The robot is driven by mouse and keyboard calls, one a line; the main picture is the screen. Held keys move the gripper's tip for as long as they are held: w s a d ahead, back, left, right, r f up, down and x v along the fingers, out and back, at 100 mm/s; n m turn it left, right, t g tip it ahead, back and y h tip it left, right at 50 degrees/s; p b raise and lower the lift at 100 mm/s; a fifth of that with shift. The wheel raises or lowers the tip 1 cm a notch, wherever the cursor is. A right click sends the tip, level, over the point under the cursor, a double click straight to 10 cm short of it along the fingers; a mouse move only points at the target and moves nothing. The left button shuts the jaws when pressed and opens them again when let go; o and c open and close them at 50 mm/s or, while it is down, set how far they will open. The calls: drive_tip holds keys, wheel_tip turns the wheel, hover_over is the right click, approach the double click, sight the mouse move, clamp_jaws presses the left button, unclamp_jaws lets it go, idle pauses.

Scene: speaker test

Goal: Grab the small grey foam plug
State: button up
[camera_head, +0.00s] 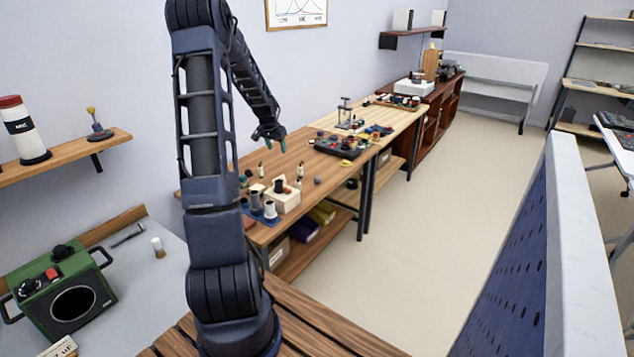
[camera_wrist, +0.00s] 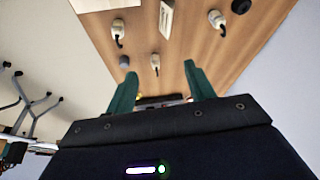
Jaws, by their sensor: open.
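A small grey round piece, which looks like the foam plug (camera_head: 317,180), sits on the wooden table to the right of several small bottles. In the wrist view a dark grey lump that seems to be the same plug (camera_wrist: 124,60) lies near the left fingertip in the picture, with no visible contact. My gripper (camera_head: 270,136) is raised above the table's back part, with teal fingers. In the wrist view my gripper (camera_wrist: 160,69) is open, its fingers apart, with nothing held between them.
A pale wooden block (camera_head: 287,204) and small cream bottles (camera_head: 300,169) stand near the plug. A dark tray of parts (camera_head: 338,149) lies farther along the table. A green machine (camera_head: 62,287) stands on the grey bench at left. The floor (camera_head: 420,240) to the right is clear.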

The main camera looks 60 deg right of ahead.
sight(317, 177)
drive_tip(key=s+d+f+m+g, duration=0.1)
drive_tip(key=s+d+f+m, duration=0.2)
drive_tip(key=s+d+f, duration=0.75)
drive_tip(key=x, duration=0.3)
drive_tip(key=d+x, duration=0.1)
drive_tip(key=x, duration=0.3)
drive_tip(key=d+x, duration=0.1)
drive_tip(key=x, duration=0.3)
drive_tip(key=shift+w+d+r, duration=0.15)
drive_tip(key=shift+w, duration=0.25)
drive_tip(key=c, duration=1)
